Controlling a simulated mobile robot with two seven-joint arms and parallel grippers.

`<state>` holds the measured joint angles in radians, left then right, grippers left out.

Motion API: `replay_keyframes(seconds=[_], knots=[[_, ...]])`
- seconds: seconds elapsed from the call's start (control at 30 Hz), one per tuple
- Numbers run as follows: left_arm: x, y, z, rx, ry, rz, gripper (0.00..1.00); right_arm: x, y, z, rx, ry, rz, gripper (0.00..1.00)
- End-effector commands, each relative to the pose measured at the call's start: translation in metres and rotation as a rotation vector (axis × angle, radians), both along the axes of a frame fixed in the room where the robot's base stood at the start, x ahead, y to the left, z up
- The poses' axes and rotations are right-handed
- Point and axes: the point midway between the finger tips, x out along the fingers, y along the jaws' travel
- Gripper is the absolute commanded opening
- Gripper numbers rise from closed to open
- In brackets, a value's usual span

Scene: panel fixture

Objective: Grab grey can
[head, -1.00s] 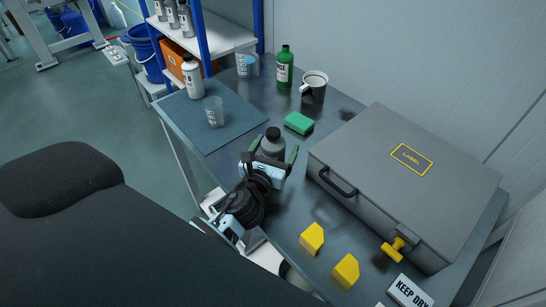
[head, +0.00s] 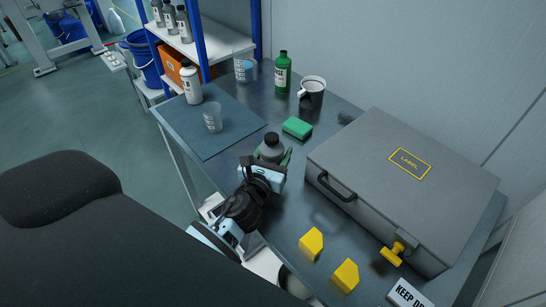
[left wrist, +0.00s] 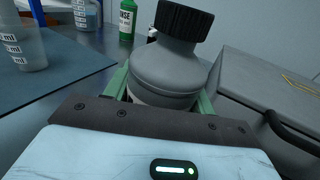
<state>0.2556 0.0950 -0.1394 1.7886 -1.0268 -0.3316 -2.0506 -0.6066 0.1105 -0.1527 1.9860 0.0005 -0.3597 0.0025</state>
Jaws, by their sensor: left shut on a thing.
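The grey can (head: 271,149), a grey bottle-shaped container with a black ribbed cap, stands on the dark metal table left of the grey case. In the left wrist view the grey can (left wrist: 170,65) fills the middle, a little tilted in the picture. My left gripper (head: 272,162) is shut on its body, with a green finger on each side. The left gripper's fingers also show in the left wrist view (left wrist: 163,95). The lower part of the can is hidden behind the gripper. My right gripper is not in view.
A grey case (head: 410,180) takes up the table's right side. A green sponge (head: 297,127), black-and-white mug (head: 312,95) and green bottle (head: 282,73) stand behind the can. A clear beaker (head: 212,117) is on the blue mat (head: 235,133). Two yellow blocks (head: 311,243) lie in front.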

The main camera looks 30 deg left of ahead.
Motion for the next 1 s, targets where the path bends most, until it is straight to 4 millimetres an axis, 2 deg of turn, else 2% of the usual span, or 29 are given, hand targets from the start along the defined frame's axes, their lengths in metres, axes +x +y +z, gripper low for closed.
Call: replay_keyframes(seconds=[0.17, 0.4, 0.43, 0.5, 0.8, 1.0], knots=[[0.001, 0.0, 0.011, 0.001, -0.006, 0.0, 0.22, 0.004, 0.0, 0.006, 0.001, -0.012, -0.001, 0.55], [0.001, 0.0, 0.049, 0.003, -0.016, -0.003, 0.22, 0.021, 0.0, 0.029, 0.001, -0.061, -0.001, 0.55], [-0.008, 0.004, 0.041, 0.004, -0.007, 0.0, 0.22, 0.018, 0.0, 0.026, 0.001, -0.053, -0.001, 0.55], [-0.023, 0.009, 0.039, 0.003, -0.003, 0.0, 0.22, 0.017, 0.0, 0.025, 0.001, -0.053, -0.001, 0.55], [-0.088, 0.032, 0.042, 0.003, 0.003, -0.001, 0.22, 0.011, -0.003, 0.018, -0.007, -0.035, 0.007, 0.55], [-0.121, 0.045, 0.045, 0.002, 0.002, 0.0, 0.22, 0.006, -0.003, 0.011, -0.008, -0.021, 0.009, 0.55]])
